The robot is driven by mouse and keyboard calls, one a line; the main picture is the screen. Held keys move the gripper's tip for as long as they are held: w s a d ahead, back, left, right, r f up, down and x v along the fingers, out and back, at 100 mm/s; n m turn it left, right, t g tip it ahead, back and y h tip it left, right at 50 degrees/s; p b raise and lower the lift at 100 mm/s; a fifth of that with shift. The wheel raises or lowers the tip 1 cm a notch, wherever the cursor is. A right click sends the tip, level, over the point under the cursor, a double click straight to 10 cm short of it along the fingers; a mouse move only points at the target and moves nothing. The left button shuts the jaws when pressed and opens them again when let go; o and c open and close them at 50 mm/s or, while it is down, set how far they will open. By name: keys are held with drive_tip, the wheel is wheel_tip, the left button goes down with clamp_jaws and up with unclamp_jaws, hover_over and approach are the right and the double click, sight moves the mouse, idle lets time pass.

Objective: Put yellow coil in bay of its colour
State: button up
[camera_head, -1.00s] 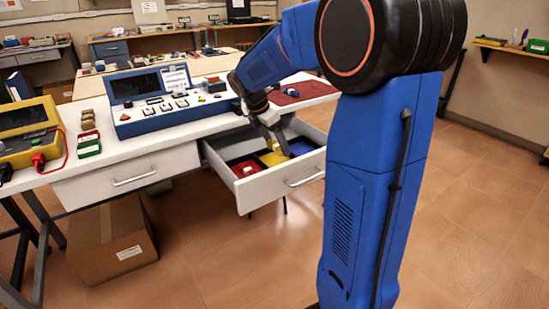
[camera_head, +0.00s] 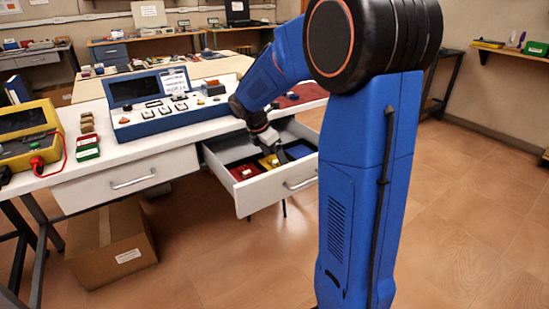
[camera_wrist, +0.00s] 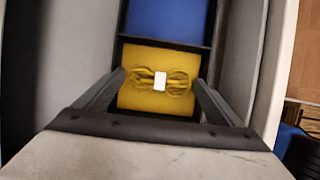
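The yellow coil (camera_wrist: 151,78), a bundle with a white band, is in the yellow bay (camera_wrist: 157,55) of the open drawer (camera_head: 268,188). My gripper (camera_wrist: 159,80) is over this bay, with one finger on each side of the coil. The fingers are apart, with a narrow gap to the coil on each side. In the head view my gripper (camera_head: 276,154) reaches down into the drawer and hides most of the yellow bay.
A blue bay (camera_wrist: 168,20) lies beyond the yellow one. A red bay (camera_head: 246,169) with a small white-marked item lies to the left. The drawer walls are close around my gripper. A blue console (camera_head: 165,103) and a yellow device (camera_head: 28,135) stand on the bench.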

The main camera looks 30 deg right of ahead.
drive_tip(key=shift+r, duration=0.15)
drive_tip(key=v, duration=1.1)
drive_tip(key=s+a+r+m+t+y, duration=0.1)
drive_tip(key=s+a+r+m, duration=0.2)
drive_tip(key=s, duration=0.5)
drive_tip(key=s+a+f+m+t+y, duration=0.1)
drive_tip(key=s+a+f+m, duration=0.1)
drive_tip(key=s+m, duration=0.3)
drive_tip(key=s+a+f+m+t+y, duration=0.1)
drive_tip(key=s+a+f+m, duration=0.2)
drive_tip(key=s, duration=0.6)
drive_tip(key=s+a+f+m+t+y, duration=0.1)
drive_tip(key=s+a+f+m, duration=0.2)
drive_tip(key=s+m, duration=0.4)
drive_tip(key=shift+s+a+t, duration=0.3)
drive_tip(key=shift+s+a, duration=0.05)
drive_tip(key=shift+s, duration=0.15)
